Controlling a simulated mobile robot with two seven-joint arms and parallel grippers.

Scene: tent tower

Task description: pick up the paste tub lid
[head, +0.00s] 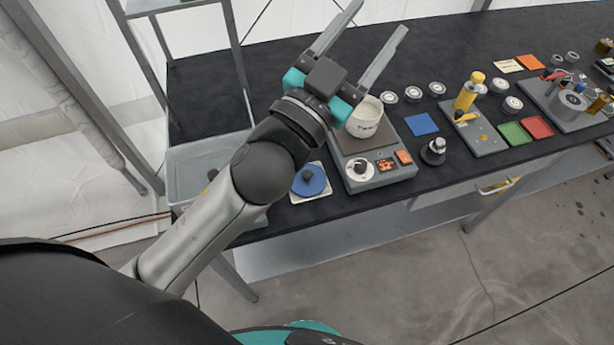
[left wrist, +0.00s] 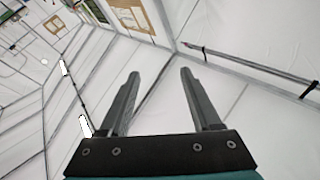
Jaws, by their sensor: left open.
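A blue round lid with a dark knob (head: 309,181) lies on a white square pad near the table's front edge; I take it to be the paste tub lid. My right gripper is out of view.
A clear bin (head: 208,158) sits left of the lid, partly behind my arm. The grey device has a white dial with a dark knob (head: 360,169). The table's back left is bare.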

